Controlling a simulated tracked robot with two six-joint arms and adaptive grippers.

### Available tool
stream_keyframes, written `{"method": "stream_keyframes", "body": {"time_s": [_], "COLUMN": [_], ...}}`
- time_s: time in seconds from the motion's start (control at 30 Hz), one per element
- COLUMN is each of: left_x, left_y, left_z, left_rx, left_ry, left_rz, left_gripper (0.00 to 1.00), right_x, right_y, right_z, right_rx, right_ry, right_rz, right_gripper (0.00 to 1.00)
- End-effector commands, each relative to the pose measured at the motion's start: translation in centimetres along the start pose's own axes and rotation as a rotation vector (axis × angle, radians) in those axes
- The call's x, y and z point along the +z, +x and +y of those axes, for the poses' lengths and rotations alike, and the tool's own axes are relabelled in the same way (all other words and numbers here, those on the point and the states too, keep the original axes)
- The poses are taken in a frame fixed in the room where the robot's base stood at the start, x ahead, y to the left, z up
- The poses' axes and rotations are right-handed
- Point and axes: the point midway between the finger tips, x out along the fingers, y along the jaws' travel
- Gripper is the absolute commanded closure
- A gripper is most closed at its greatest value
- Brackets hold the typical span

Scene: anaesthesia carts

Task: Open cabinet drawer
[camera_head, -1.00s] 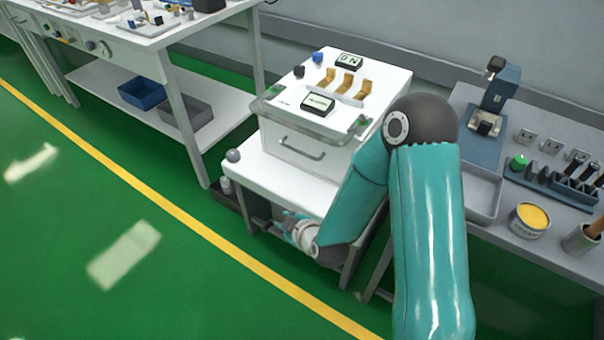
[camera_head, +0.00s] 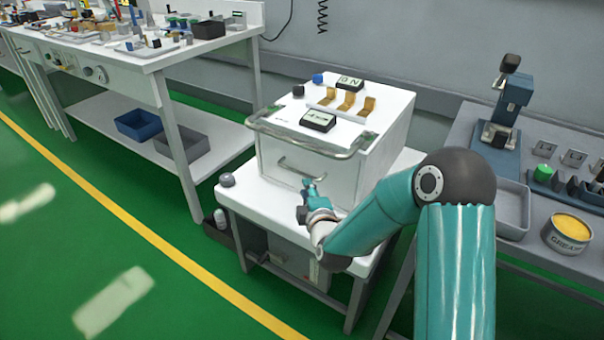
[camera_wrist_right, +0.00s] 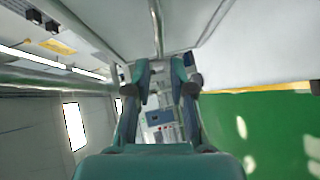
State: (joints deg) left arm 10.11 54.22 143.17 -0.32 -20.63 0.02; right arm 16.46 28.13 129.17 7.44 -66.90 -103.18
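The white cabinet (camera_head: 381,113) stands on a white cart, with a closed-looking drawer front (camera_head: 333,176) facing me. A grey bar handle (camera_head: 290,168) runs across the drawer front; its right end is close to my gripper. A thicker metal rail (camera_head: 300,143) runs along the cabinet's top front edge. My right gripper (camera_head: 307,184) is just in front of the handle's right end; I cannot tell whether they touch. In the right wrist view the right gripper's fingers (camera_wrist_right: 160,78) are apart with nothing clearly between them. My left gripper is out of view.
A grey knob (camera_head: 227,180) stands on the cart's front left corner. A workbench (camera_head: 185,52) with clutter is at the left. A grey bench at the right holds a yellow grease tin (camera_head: 567,232). Green floor lies open at the front left.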

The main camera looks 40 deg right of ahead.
Motion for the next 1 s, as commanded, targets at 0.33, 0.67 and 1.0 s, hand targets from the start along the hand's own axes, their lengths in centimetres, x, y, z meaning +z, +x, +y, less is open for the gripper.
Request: {"method": "stream_keyframes", "body": {"time_s": [0.33, 0.67, 1.0], "left_x": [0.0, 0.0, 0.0], "left_y": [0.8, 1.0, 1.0], "left_z": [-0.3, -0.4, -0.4], "left_rx": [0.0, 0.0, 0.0], "left_ry": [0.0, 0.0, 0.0], "left_rz": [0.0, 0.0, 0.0], "left_gripper": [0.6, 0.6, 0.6], "right_x": [0.0, 0.1, 0.1], "right_y": [7.0, 9.4, 9.5], "right_z": [-0.1, -0.1, -0.1], "right_rx": [0.001, -0.002, -0.001], "right_ry": [0.001, 0.001, 0.001], "right_rz": [0.0, 0.0, -0.001], "right_gripper": [0.77, 0.77, 0.91]}}
